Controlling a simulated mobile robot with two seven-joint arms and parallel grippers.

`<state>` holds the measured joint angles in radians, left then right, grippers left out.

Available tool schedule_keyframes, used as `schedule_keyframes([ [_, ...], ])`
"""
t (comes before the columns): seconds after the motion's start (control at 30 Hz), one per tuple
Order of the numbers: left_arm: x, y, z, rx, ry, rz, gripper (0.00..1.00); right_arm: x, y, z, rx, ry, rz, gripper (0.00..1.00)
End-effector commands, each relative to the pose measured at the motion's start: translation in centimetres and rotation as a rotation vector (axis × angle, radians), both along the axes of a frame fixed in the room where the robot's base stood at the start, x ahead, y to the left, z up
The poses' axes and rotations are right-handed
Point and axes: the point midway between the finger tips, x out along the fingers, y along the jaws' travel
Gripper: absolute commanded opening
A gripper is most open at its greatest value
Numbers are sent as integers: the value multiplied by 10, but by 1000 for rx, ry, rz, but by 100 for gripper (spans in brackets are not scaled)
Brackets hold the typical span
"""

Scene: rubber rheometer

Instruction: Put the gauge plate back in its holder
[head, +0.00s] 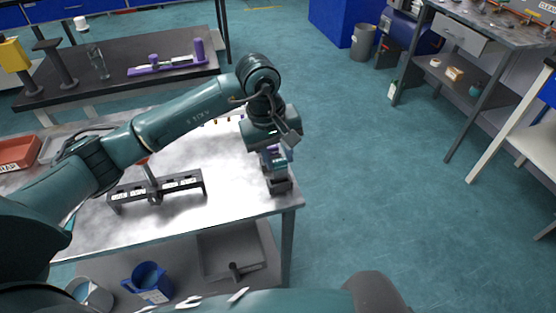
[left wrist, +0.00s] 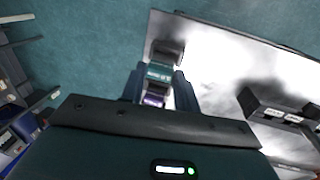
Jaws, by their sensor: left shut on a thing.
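My left gripper (head: 274,160) points down over the right end of the metal table. It is shut on a small plate-like piece with teal and purple parts, which I take as the gauge plate. In the left wrist view the gauge plate (left wrist: 158,73) shows between the fingers of my left gripper (left wrist: 160,82). A dark grey block (head: 279,185), apparently the holder, stands on the table just below the fingertips; it also shows in the left wrist view (left wrist: 167,48). Whether plate and block touch is hidden. My right gripper is not in view.
A dark labelled rack (head: 180,186) stands on the table to the left of the block. A red tray (head: 18,152) lies at the far left. The table's right edge (head: 298,203) is close to the block. A dark bench (head: 120,82) with a purple device stands behind.

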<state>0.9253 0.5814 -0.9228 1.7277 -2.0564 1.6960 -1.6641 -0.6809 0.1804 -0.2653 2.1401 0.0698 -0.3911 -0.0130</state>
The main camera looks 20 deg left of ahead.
Motion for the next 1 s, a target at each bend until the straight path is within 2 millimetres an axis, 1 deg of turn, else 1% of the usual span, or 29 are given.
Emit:
schedule_keyframes([
  [0.03, -1, 0, -9, 0, 4, -1, 0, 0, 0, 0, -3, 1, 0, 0],
  [0.13, 0, 0, -20, 0, 2, 1, 0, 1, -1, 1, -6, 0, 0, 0],
  [0.37, 0, 0, -22, 0, -2, -1, 0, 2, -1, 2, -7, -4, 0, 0],
  [0.47, 0, 0, -26, 1, -1, -1, 0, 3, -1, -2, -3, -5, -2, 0],
  [0.5, 0, 0, -24, 1, -1, -1, 34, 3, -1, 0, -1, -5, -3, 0],
  [0.73, 0, 0, -24, 0, 0, -1, 52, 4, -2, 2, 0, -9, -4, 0],
  [0.77, 0, 0, -24, 0, 0, -1, 54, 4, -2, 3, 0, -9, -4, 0],
  [1.0, 0, 0, -23, 0, 0, -1, 54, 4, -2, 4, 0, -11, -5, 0],
])
